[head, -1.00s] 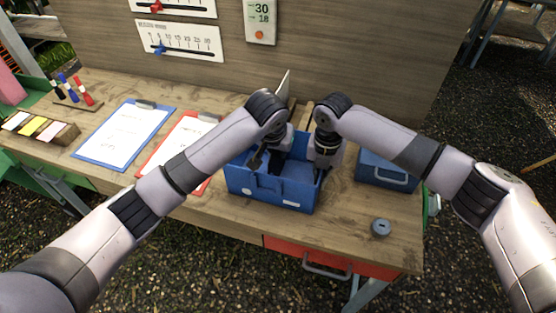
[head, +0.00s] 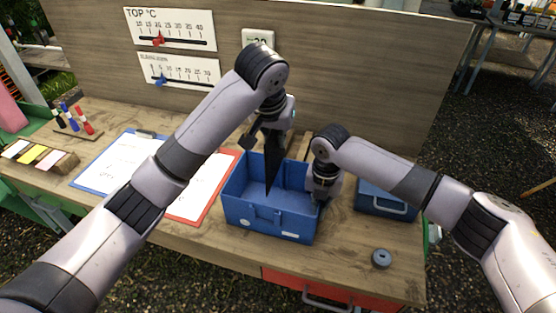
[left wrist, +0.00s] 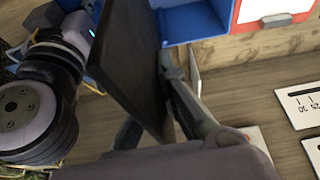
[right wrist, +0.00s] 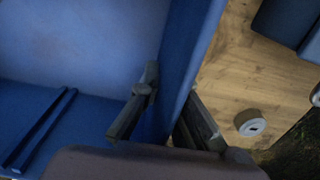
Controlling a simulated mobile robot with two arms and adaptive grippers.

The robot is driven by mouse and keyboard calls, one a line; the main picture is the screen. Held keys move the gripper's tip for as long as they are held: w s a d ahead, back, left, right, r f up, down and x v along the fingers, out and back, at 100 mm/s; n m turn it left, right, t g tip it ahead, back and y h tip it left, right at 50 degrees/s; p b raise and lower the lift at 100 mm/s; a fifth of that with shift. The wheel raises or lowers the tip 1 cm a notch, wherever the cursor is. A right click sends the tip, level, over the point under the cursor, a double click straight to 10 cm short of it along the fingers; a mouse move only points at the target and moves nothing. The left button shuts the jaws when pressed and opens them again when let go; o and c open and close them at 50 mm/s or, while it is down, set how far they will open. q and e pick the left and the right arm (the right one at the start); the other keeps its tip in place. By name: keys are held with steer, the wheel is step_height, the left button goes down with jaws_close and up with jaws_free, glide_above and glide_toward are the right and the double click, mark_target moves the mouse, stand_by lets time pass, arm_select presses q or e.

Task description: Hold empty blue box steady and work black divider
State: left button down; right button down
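The blue box (head: 268,216) stands upright and open on the wooden bench. My left gripper (head: 270,132) is above it, shut on the black divider (head: 273,165). The divider hangs upright, its lower end in front of the box's interior in the head view. In the left wrist view the divider (left wrist: 135,60) sits between both fingers (left wrist: 152,115). My right gripper (head: 322,192) is at the box's right wall. In the right wrist view its fingers (right wrist: 168,112) straddle and pinch that wall (right wrist: 185,60). Two dark parallel ribs (right wrist: 42,130) show inside the box.
A second blue box (head: 385,197) stands close to the right of my right gripper. A grey round object (head: 381,258) lies near the front right edge. Red and blue clipboards (head: 205,205) lie to the left. The panel with scales (head: 350,70) rises behind the bench.

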arm_select(q)
step_height(320, 180, up, 4)
steer(key=shift+f, duration=0.15)
arm_select(e)
steer(key=c, duration=1.7)
jaws_free()
